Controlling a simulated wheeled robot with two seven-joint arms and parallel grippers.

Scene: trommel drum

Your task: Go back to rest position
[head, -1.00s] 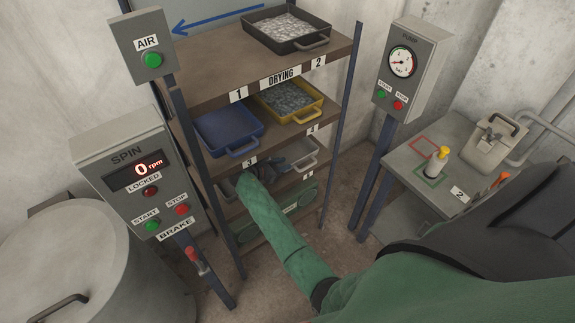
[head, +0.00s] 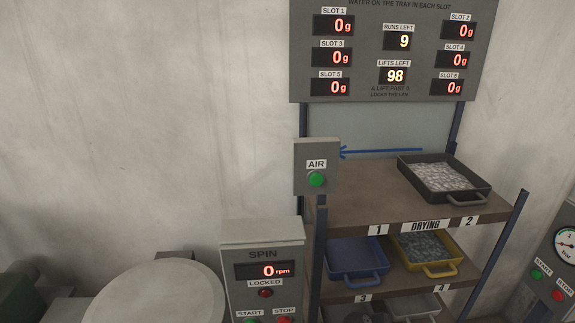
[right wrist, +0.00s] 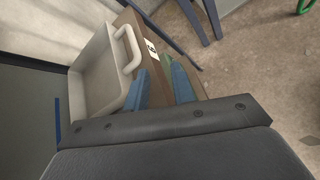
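My right gripper (right wrist: 162,68) shows in the right wrist view as two blue fingers standing apart with nothing held between them. It is at the brown shelf edge, beside a pale grey tray (right wrist: 92,72) with a handle. In the head view a dark grey shape at the bottom edge, under label 3, may be part of this gripper; it is cut off. My left gripper is not in view.
The drying rack (head: 350,208) holds a black tray (head: 445,182) of grey pieces, a blue tray (head: 356,259) and a yellow tray (head: 426,252). The spin panel (head: 262,262) and a round metal drum (head: 155,292) stand left of it. A pressure panel (head: 560,262) is at right.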

